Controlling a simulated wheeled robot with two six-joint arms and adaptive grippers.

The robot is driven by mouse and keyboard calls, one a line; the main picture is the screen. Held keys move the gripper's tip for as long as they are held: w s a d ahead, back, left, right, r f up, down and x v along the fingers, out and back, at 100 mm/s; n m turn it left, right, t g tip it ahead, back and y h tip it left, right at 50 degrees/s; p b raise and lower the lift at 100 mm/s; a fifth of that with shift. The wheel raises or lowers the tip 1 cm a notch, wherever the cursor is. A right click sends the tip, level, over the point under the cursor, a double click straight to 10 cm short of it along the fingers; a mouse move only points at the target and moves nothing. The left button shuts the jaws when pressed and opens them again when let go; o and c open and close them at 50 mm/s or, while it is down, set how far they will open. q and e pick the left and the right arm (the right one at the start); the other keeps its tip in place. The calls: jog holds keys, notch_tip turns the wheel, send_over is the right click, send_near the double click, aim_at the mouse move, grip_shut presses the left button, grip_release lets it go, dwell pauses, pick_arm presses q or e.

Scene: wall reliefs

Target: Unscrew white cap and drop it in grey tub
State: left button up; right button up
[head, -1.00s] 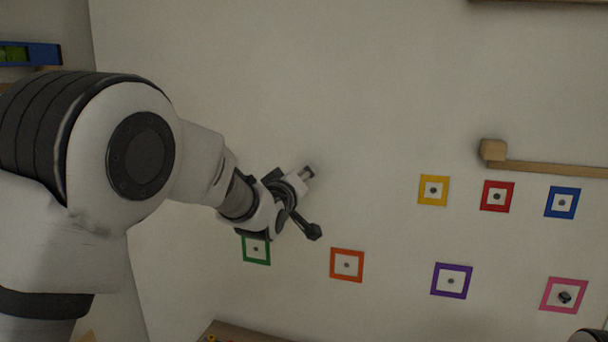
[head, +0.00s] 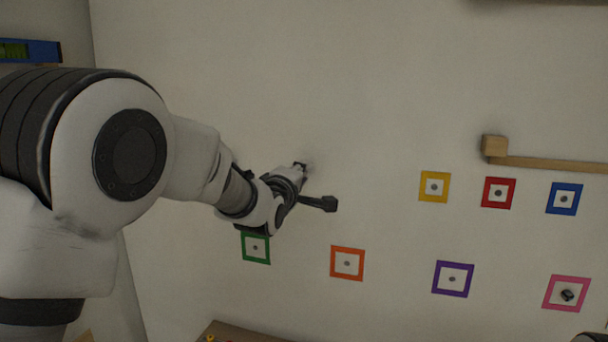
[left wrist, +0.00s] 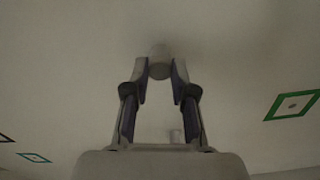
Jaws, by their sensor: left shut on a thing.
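My left gripper (head: 301,168) reaches the pale wall, above and to the right of the green square frame. In the left wrist view its two fingers (left wrist: 159,72) are closed on the sides of a pale, rounded piece, the white cap (left wrist: 158,63), at the fingertips. In the head view the cap is largely hidden by the gripper. I cannot tell whether the cap is still on its thread. No grey tub is recognisable in either view.
Coloured square frames with small centre dots line the wall: green (head: 256,248), orange (head: 347,263), purple (head: 453,279), pink (head: 567,294), yellow (head: 434,187), red (head: 498,193) and blue (head: 564,198). A wooden bar (head: 550,165) sticks out at right. A brown ledge (head: 240,333) is at the bottom.

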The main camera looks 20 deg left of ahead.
pick_arm(q)
jog(key=n, duration=0.2)
jog(key=shift+n, duration=0.3)
jog(key=n+b, duration=0.1)
jog(key=n, duration=0.4)
